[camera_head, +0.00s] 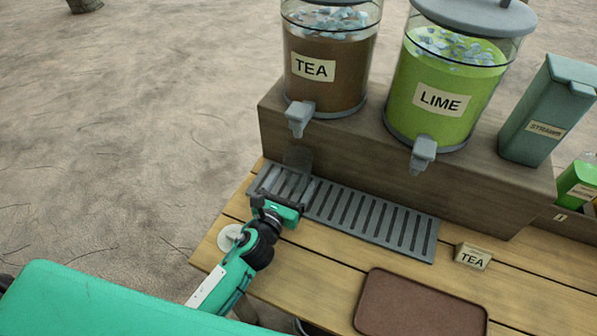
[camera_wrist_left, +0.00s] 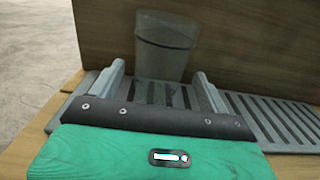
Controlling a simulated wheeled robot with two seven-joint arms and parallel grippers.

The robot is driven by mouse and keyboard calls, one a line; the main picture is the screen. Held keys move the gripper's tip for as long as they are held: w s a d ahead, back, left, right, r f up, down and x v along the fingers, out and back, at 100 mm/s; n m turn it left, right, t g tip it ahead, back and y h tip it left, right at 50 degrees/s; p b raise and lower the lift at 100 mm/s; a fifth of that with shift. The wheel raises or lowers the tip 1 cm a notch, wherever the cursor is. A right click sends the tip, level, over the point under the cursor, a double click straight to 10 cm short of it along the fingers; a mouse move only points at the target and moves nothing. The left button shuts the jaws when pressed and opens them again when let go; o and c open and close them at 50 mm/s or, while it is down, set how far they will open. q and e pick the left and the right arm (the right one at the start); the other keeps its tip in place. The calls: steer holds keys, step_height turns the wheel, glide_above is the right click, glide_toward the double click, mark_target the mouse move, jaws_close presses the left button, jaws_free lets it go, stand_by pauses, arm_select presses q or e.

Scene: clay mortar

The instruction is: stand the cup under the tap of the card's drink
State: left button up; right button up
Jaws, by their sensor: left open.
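The cup (camera_head: 298,158), clear and greyish, stands upright on the slotted drip tray (camera_head: 375,224), below the tea tap (camera_head: 299,116). The tea dispenser (camera_head: 325,92) is brown and labelled TEA. The lime dispenser (camera_head: 405,105) is green, with its own tap (camera_head: 422,155). The card (camera_head: 473,256) reads TEA. My left gripper (camera_head: 284,190) is low over the tray's left end, open and pointing at the cup. In the left wrist view the cup (camera_wrist_left: 165,48) stands just beyond the open fingers (camera_wrist_left: 160,82), apparently clear of them. My right gripper is not in view.
A wooden riser (camera_head: 400,188) stands behind the tray and bears the dispensers and a straw box (camera_head: 540,115). A brown serving tray (camera_head: 420,305) lies at the front. A white disc (camera_head: 229,237) lies left of my gripper. Green boxes (camera_head: 577,182) stand far right.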

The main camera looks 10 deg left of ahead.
arm_select(q)
steer(key=s, duration=0.2)
steer(key=s+a, duration=0.1)
steer(key=s, duration=0.2)
steer(key=shift+s+b, duration=0.35)
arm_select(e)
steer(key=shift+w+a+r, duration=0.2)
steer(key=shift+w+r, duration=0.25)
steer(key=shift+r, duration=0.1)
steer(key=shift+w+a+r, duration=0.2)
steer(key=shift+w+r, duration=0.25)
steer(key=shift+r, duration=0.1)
